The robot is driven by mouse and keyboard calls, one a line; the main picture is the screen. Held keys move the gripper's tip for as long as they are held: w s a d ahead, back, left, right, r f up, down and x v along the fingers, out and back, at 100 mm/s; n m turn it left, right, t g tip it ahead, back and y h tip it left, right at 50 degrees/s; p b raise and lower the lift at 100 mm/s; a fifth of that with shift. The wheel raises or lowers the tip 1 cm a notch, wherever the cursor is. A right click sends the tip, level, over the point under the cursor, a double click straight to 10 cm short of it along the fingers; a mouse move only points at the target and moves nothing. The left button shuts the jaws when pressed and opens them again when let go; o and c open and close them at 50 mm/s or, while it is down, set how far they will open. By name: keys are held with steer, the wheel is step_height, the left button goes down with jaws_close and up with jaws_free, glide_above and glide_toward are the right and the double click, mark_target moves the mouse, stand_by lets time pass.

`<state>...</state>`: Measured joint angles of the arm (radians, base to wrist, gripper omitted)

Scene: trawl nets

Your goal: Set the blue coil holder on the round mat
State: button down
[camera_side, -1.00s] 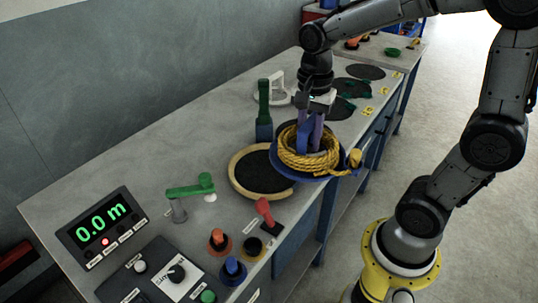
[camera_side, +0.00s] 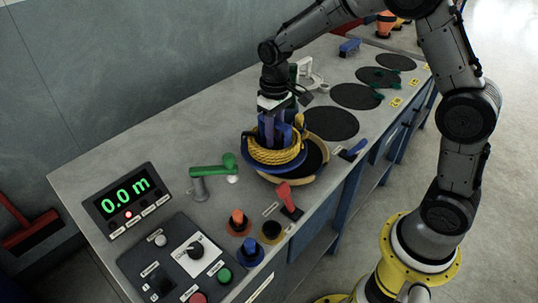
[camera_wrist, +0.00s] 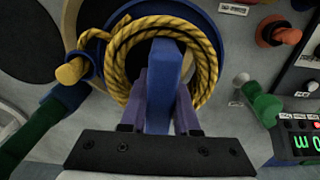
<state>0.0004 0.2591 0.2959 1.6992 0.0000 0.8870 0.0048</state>
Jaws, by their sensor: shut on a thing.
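The blue coil holder (camera_side: 270,164) carries a coil of yellow rope (camera_side: 273,154). My gripper (camera_side: 271,128) is shut on its blue upright post, which shows between the fingers in the wrist view (camera_wrist: 163,85). In the side view the holder overlaps the left part of a dark round pad with a tan rim (camera_side: 316,174). I cannot tell whether its base touches the pad. Several plain dark round mats lie farther along the bench; the nearest (camera_side: 331,124) is bare and just behind the pad.
A green-handled lever (camera_side: 212,171) stands left of the holder, and a red lever (camera_side: 288,198) in front. A control panel (camera_side: 177,262) and a 0.0 m display (camera_side: 127,197) fill the near end. A small blue-handled part (camera_side: 353,150) sits at the right edge.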

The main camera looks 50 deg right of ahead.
steer(key=shift+r, duration=0.2)
step_height(320, 180, up, 19)
steer(key=d+m, duration=0.9)
steer(key=d, duration=2)
steer(key=f, duration=2.4)
steer(key=shift+s+a+f, duration=0.2)
steer(key=shift+s+f, duration=0.1)
steer(key=shift+s, duration=0.1)
steer(key=shift+f, duration=0.6)
steer(key=c, duration=0.6)
jaws_free()
steer(key=shift+o, duration=0.2)
